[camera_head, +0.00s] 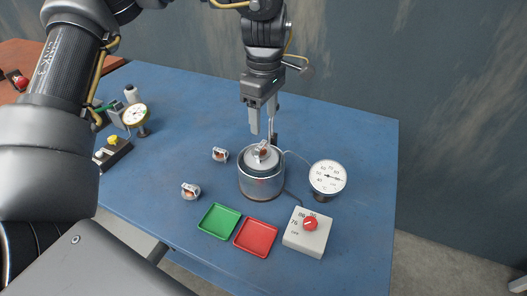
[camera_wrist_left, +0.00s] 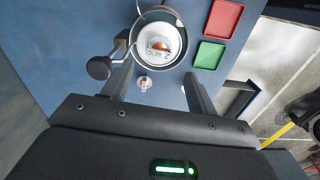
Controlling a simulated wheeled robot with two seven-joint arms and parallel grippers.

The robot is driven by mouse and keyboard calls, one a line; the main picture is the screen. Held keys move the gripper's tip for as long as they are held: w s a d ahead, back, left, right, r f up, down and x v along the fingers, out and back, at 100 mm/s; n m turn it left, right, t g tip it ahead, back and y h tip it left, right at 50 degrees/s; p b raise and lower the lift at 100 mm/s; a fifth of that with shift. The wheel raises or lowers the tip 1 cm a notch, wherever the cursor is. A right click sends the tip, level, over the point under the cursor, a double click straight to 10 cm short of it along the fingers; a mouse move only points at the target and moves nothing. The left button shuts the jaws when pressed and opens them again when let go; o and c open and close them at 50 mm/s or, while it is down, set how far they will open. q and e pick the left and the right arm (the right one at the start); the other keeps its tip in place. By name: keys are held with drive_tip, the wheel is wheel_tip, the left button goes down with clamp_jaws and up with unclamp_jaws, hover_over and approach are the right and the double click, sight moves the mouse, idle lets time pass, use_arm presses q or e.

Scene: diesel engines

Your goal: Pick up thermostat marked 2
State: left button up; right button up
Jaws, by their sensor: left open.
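Small metal thermostats with copper-coloured centres are on the blue table. One thermostat (camera_head: 220,154) lies left of the metal pot (camera_head: 261,187), and another thermostat (camera_head: 190,191) lies nearer the front. A third thermostat (camera_head: 263,151) sits at the top of the pot; it also shows in the left wrist view (camera_wrist_left: 159,45). My left gripper (camera_head: 263,125) is open and empty, pointing down above and behind the pot. In the left wrist view a small thermostat (camera_wrist_left: 145,83) shows between the fingers, farther below. My right gripper is not in view.
A green tray (camera_head: 219,221) and a red tray (camera_head: 256,237) lie in front of the pot. A dial gauge (camera_head: 328,177) and a box with a red knob (camera_head: 307,232) stand to the right. Another gauge (camera_head: 135,116) is at the left. The table's right side is clear.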

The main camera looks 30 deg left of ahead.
use_arm(q)
hover_over(263, 153)
drive_tip(key=shift+w+f, duration=0.1)
drive_tip(key=shift+f, duration=2.8)
